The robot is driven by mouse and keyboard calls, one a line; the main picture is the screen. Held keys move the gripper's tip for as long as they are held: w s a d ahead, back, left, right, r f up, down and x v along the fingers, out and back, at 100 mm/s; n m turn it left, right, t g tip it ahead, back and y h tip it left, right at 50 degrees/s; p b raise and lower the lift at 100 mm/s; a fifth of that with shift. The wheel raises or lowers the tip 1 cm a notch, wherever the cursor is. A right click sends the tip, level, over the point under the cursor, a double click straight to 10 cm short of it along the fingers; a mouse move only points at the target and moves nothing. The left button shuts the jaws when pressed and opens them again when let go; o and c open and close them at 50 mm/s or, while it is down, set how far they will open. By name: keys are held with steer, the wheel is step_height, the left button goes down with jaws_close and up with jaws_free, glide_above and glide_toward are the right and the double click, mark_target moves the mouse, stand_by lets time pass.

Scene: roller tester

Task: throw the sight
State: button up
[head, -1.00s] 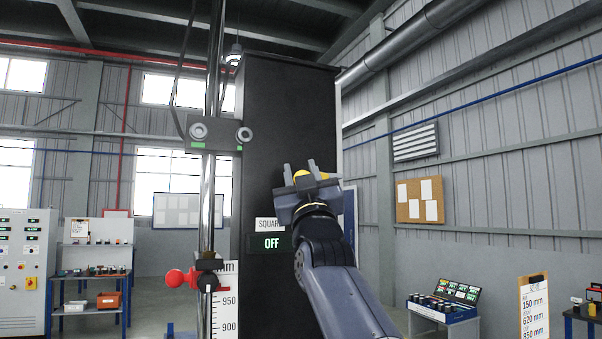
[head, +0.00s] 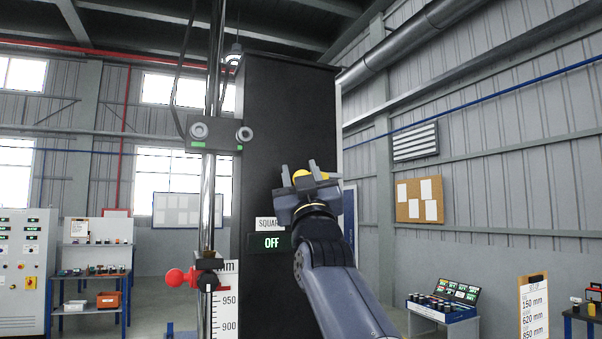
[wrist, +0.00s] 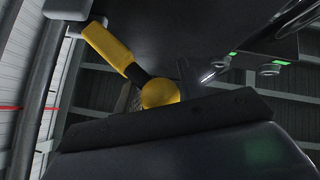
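A tall dark cabinet (head: 285,120) stands ahead, with a label beginning "SQUAR" (head: 265,224) and a display reading OFF (head: 271,242). My gripper (head: 300,174) is raised in front of its face, fingers upward and apart. Yellow shows between and beside the fingers. In the wrist view, a yellow ball (wrist: 160,93) sits just above the dark gripper edge, with a yellow grip (wrist: 107,46) on a dark rod leading up left from it. Whether the fingers touch the ball cannot be told. The lever's mounting is largely hidden.
A steel column (head: 208,180) with a two-roller carriage (head: 220,133), a red knob (head: 176,278) and a scale (head: 228,300) stands left of the cabinet. A low bench (head: 444,310) and a set-up board (head: 534,305) stand at right.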

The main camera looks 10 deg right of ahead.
steer(key=shift+o, duration=1.3)
steer(key=shift+w+f, duration=0.1)
steer(key=shift+f, duration=0.05)
steer(key=shift+a+f, duration=0.1)
steer(key=shift+a+f+b, duration=0.1)
steer(key=shift+f+b, duration=0.4)
steer(key=shift+s+a+f+b, duration=0.45)
steer(key=shift+s+f+b, duration=0.05)
steer(key=shift+f+b, duration=0.2)
steer(key=s+a+f+b, duration=0.3)
steer(key=s+a+f, duration=0.1)
steer(key=s+f, duration=0.1)
steer(key=shift+s+a+f, duration=0.2)
steer(key=shift+a+f, duration=0.2)
steer(key=b+v, duration=0.4)
steer(key=v, duration=0.6)
steer(key=shift+s+f, duration=0.3)
